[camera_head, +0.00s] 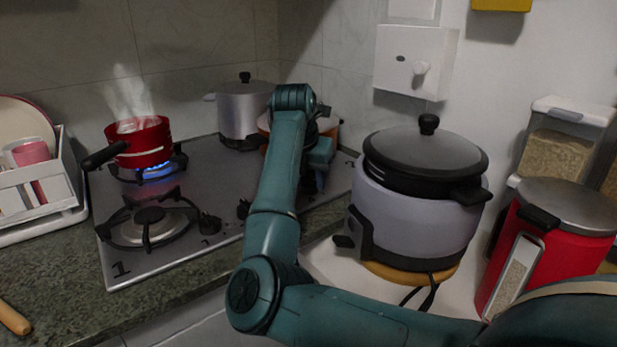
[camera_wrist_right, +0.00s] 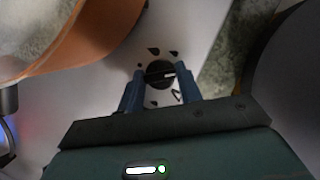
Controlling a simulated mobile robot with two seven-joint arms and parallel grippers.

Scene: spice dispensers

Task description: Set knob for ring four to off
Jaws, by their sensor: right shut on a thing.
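My right gripper (camera_head: 320,185) reaches down over the right part of the stove top (camera_head: 225,238). In the right wrist view its two blue fingers (camera_wrist_right: 161,88) are shut on a round black knob (camera_wrist_right: 160,73) with a white pointer line. Dark marks surround the knob on the light panel, one of them triangle-like; I cannot read them surely. In the head view the arm hides this knob. My left gripper is not in view.
An orange pot (camera_head: 335,126) stands close behind my right gripper and fills the upper left of the wrist view (camera_wrist_right: 85,45). A red steaming pan (camera_head: 140,142) sits over a blue flame. A grey pot (camera_head: 243,108) stands behind. A large cooker (camera_head: 415,220) stands to the right.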

